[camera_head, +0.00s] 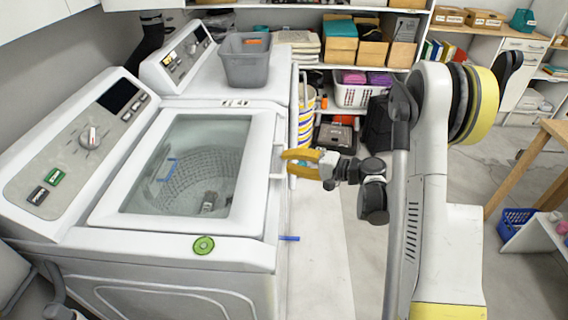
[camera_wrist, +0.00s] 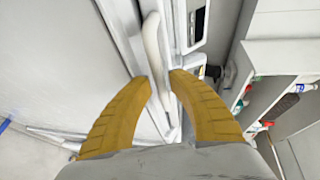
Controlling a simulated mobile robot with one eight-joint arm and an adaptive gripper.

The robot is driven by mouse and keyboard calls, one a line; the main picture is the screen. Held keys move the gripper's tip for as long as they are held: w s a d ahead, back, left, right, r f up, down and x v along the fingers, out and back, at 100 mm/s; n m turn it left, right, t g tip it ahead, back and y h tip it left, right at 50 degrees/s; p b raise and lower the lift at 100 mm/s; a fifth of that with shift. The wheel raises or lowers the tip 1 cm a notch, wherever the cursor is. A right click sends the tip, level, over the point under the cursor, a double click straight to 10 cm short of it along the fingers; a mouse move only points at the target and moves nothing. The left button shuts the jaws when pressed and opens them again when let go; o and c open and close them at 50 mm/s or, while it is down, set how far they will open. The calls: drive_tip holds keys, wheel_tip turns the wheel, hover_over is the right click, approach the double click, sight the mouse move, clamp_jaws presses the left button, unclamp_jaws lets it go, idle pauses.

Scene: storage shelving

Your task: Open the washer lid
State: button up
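The washer's lid (camera_head: 190,165) is a white frame with a glass window and lies shut on the washer's top. Through the glass the drum shows. A white handle (camera_head: 274,158) is on the lid's right edge, and in the wrist view the handle (camera_wrist: 157,55) runs between my fingers. My gripper (camera_head: 285,164) has yellow fingers and is at this edge. It is open, with one fingertip on each side of the handle in the wrist view, where the gripper also shows (camera_wrist: 164,76). I cannot tell whether either finger touches the handle.
A green ring (camera_head: 204,245) lies on the washer's front rim. A grey bin (camera_head: 245,62) stands on the machine behind. A blue stick (camera_head: 289,238) juts out by the washer's right side. Shelves and a white basket (camera_head: 357,92) stand at the back. Floor is clear right of the washer.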

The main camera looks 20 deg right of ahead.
drive_tip(key=shift+w+a+f, duration=0.1)
drive_tip(key=shift+w+a, duration=0.4)
drive_tip(key=shift+a, duration=0.05)
clamp_jaws()
